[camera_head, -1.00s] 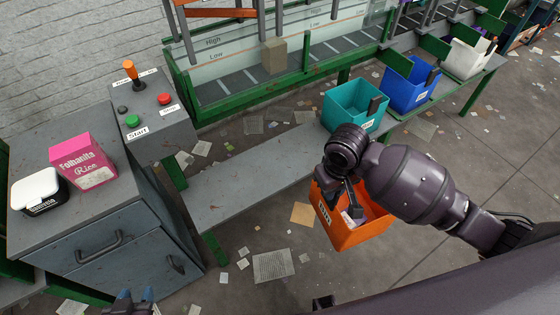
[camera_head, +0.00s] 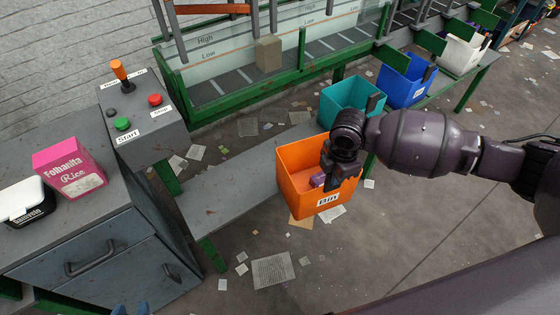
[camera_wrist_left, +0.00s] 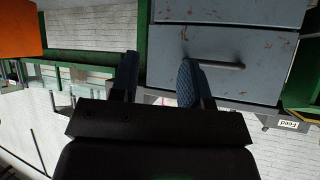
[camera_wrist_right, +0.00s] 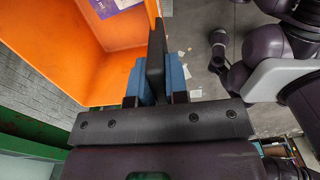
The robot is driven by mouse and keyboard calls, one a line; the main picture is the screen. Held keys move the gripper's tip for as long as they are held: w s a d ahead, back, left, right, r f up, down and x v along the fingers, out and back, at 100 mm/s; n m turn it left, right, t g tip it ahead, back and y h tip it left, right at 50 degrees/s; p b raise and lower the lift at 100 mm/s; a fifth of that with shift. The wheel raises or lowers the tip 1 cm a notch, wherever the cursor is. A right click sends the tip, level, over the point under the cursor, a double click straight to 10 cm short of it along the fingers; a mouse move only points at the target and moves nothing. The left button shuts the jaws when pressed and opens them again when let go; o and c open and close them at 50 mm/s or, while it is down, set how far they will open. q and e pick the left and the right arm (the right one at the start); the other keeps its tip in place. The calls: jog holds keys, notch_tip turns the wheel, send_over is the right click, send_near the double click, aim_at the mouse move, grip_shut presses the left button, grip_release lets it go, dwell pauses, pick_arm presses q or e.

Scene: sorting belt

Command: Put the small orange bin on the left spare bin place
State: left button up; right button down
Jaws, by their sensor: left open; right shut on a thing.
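The small orange bin (camera_head: 300,180) hangs in the air in front of the grey bench in the head view, roughly upright, with a label on its front and a purple item inside. My right gripper (camera_head: 338,178) is shut on the bin's wall or tab. In the right wrist view the blue fingertips (camera_wrist_right: 155,82) pinch a dark tab beside the orange bin (camera_wrist_right: 60,45). My left gripper (camera_head: 131,309) is at the bottom edge of the head view, and its fingers stand apart and empty in the left wrist view (camera_wrist_left: 158,80). The bare grey bench (camera_head: 220,195) lies behind and left of the orange bin.
A teal bin (camera_head: 340,100), a blue bin (camera_head: 405,85) and a white bin (camera_head: 462,55) stand along the bench to the right. A control box (camera_head: 145,125) and grey cabinet (camera_head: 85,250) stand left. Papers litter the floor.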

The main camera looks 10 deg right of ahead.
jog(key=w+a+b, duration=0.1)
jog(key=w, duration=0.4)
jog(key=w+a+n+b, duration=0.1)
jog(key=w+a+b, duration=0.1)
jog(key=w, duration=0.4)
jog(key=w+a+n+b, duration=0.1)
jog(key=w, duration=0.4)
jog(key=shift+w+a+f, duration=0.15)
jog(key=shift+f, duration=0.2)
jog(key=f, duration=0.1)
jog(key=w+f+b, duration=0.1)
jog(key=f+b, duration=0.1)
jog(key=shift+w+a+f, duration=0.15)
jog(key=shift+w+a, duration=0.1)
jog(key=shift+w, duration=0.05)
jog(key=c, duration=1.1)
grip_release()
pick_arm(q)
jog(key=shift+g, duration=0.5)
jog(key=f, duration=0.6)
jog(key=shift+s+a, duration=0.15)
jog(key=shift+s, duration=0.2)
jog(key=shift+s, duration=0.15)
